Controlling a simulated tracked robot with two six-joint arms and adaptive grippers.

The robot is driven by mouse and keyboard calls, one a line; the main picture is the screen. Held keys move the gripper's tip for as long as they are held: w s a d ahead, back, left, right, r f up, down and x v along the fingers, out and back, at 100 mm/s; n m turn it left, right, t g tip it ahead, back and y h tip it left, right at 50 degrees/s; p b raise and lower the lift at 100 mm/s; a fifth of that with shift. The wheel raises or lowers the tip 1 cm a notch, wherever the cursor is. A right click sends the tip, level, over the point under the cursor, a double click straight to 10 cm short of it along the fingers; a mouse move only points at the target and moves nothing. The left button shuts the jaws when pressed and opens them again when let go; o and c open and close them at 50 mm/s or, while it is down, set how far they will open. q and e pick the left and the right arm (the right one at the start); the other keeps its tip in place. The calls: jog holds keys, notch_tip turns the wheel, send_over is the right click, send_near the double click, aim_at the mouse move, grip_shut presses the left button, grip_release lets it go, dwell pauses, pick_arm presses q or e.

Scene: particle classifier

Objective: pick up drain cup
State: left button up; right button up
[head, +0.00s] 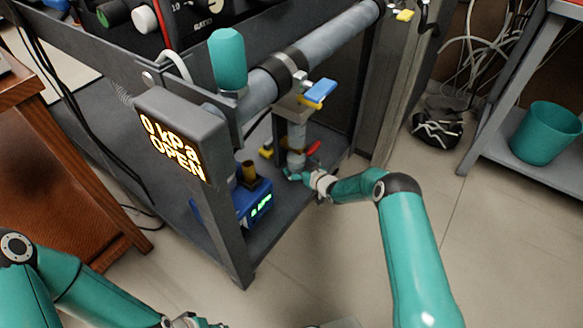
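Below the large grey pipe, a short grey vertical piece (296,135) hangs under a blue-handled valve (319,93). A small pale part (295,160) shows at its lower end, beside a red lever (313,149). I cannot tell for sure whether this part is the drain cup. My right gripper (295,176) is right at this lower end, coming in from the right. Its fingers are small and partly hidden, so I cannot tell its opening or whether it touches anything. My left gripper (192,322) is cut off at the bottom edge, away from the pipe.
A display post (178,130) reads "0 kPa OPEN". A blue device (254,203) with a lit readout stands on the frame's dark lower shelf. A teal bucket (545,133) stands on a rack at right. Open floor (480,240) lies at lower right.

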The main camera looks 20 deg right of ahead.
jog(key=c, duration=1.3)
jog(key=shift+c, duration=0.8)
jog(key=shift+r, duration=0.2)
